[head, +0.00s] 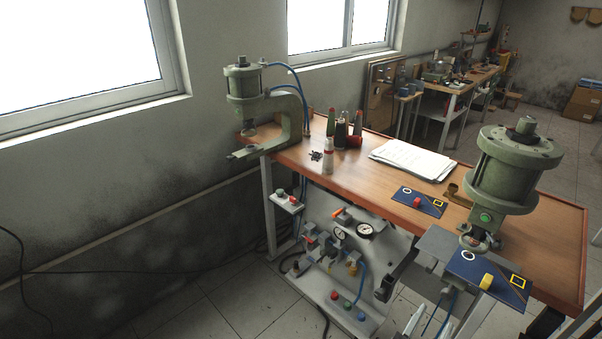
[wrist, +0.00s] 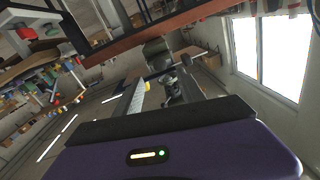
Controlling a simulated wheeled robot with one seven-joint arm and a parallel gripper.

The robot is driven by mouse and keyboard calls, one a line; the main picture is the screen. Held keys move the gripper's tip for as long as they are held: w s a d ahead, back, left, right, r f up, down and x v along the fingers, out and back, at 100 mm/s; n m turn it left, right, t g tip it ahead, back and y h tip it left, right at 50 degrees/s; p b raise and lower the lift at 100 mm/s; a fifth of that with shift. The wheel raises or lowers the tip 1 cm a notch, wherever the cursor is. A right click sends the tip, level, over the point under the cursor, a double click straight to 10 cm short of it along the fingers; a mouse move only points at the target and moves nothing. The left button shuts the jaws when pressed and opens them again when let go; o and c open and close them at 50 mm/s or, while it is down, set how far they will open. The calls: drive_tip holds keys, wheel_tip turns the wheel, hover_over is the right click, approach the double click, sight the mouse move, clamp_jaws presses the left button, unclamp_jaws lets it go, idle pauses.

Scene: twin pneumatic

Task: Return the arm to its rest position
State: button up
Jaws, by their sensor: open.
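My gripper (wrist: 162,108) shows in the wrist view as a purple housing with a small lit display and a dark bar across its front. It is open, and I see nothing held in it. The wrist view is tilted, with a table edge and a window beyond the gripper. I cannot make out my arm or gripper in the head view, so their place relative to the workbench (head: 300,157) is unclear there.
A green press (head: 243,80) stands at the bench's left end and a larger one (head: 508,170) at the right. A blue card (head: 487,277) lies under the right press, another (head: 418,202) on the bench. Floor at front left is clear except for a cable.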

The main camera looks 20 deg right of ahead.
drive_tip(key=s+a+r+n+t+y+b, duration=0.1)
drive_tip(key=s+a+r+n+t+y, duration=0.2)
drive_tip(key=s+a+n+y, duration=0.4)
drive_tip(key=s+a+r+n+t+y, duration=0.4)
drive_tip(key=s+a+n+y, duration=0.4)
drive_tip(key=s+a, duration=0.4)
drive_tip(key=a+y, duration=0.1)
drive_tip(key=a, duration=0.2)
drive_tip(key=shift+t+y+b, duration=0.3)
drive_tip(key=shift+t+b, duration=0.1)
